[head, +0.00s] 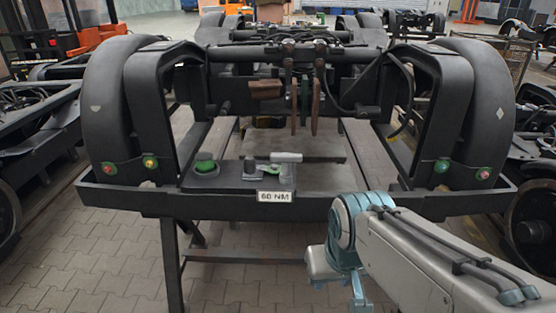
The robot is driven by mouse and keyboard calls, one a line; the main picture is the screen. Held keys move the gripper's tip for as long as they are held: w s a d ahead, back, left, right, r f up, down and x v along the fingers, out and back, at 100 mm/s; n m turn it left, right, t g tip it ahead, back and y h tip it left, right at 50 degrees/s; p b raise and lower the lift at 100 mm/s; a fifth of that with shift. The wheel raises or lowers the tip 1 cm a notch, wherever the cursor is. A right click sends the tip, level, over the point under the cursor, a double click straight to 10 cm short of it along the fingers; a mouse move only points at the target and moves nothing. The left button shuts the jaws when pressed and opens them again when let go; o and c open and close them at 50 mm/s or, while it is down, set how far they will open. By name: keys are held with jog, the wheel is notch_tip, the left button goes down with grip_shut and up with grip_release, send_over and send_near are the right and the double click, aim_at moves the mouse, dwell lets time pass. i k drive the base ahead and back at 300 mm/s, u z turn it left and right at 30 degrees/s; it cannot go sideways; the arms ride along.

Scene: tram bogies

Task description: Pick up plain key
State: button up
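No item in the head view can be surely told as the plain key. A dark flat tray (225,185) with a "60 NM" label (274,196) sits on the front beam of the bogie frame. On the tray are a green round piece with a grey top (205,165), a small dark grey upright piece (250,167) and a light grey bar-like piece (286,157), which may be a key. The details are too small to tell. My arm comes in from the lower right, in front of the beam.
The black front beam (400,203) spans the view, with curved black guards (108,105) on either side. Hanging brown levers (317,100) and cables are behind the tray. Other bogies (40,130) stand left and right. Paved floor (100,255) is open at the lower left.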

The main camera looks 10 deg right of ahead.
aim_at(286, 175)
jog(key=u, duration=0.75)
jog(key=i, duration=1.7)
jog(key=z, duration=2.7)
